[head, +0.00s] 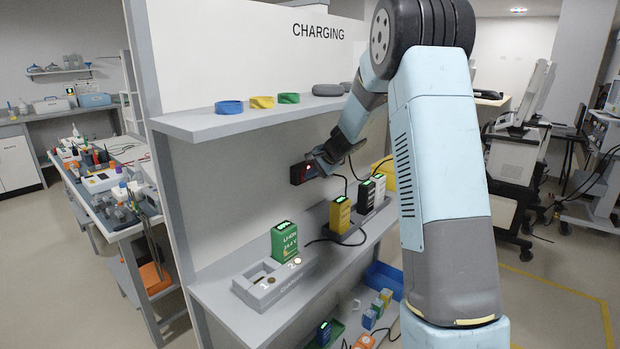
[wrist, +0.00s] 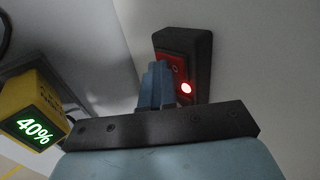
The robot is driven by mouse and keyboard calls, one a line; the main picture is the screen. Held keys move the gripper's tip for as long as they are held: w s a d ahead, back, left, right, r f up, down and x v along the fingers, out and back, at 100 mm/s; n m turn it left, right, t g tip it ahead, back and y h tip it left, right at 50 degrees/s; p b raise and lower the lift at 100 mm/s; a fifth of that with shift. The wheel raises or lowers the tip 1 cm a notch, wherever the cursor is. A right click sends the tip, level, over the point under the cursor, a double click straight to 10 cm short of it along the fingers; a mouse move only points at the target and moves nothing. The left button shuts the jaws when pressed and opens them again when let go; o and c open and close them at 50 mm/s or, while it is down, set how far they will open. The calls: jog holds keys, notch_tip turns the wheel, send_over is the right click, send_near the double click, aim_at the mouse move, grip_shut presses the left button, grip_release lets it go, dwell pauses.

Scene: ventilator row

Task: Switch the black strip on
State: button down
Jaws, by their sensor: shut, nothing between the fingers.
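The black strip (head: 298,175) is fixed to the wall panel under the shelf, left of my gripper (head: 318,163). My gripper (wrist: 157,85) is shut and empty. Its fingertips overlap the lower left part of the red rocker in the picture; I cannot tell whether they touch it. The fingers hide part of the rocker.
A yellow battery (wrist: 30,120) reading 40% is close to my gripper at left. In the head view, a yellow battery (head: 340,215) and a green battery (head: 284,240) stand in chargers on the lower shelf. The upper shelf (head: 215,125) is above my gripper. Black cables hang nearby.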

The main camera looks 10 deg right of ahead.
jog(key=shift+r, duration=0.2)
jog(key=shift+s+d, duration=0.25)
jog(key=shift+s, duration=0.1)
jog(key=s+d+f+v, duration=0.1)
jog(key=v, duration=1.1)
jog(key=shift+s, duration=0.2)
jog(key=shift+f, duration=0.15)
